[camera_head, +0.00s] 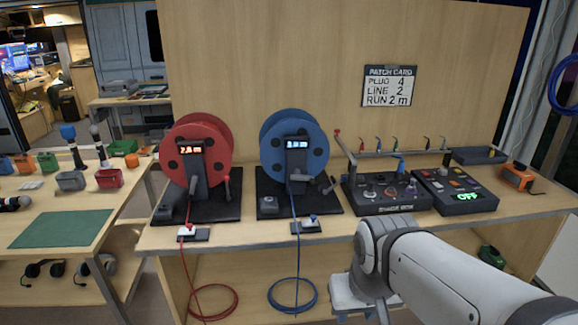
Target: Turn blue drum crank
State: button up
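The blue drum (310,130) stands on a black base (275,206) on the bench, held by a dark upright with a small lit display (297,144), whose figures are too small to read surely. Its crank (329,186) appears as a small dark bar at the drum's lower right; its exact angle is hard to tell. A blue cable runs from the drum down over a small grey block with a blue plug and hangs to a coil (292,296) below. My white arm enters at the lower right, in front of the bench.
A red drum (203,148) with a red crank handle stands left of the blue one. Dark control boxes (390,197) stand to the right, below a rack of coloured plugs. A sign (389,86) reads plug 4, line 2, run 2 m. A side table (35,205) is at left.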

aim_at(297, 176)
jog(key=i, duration=0.9)
jog(key=u, duration=0.05)
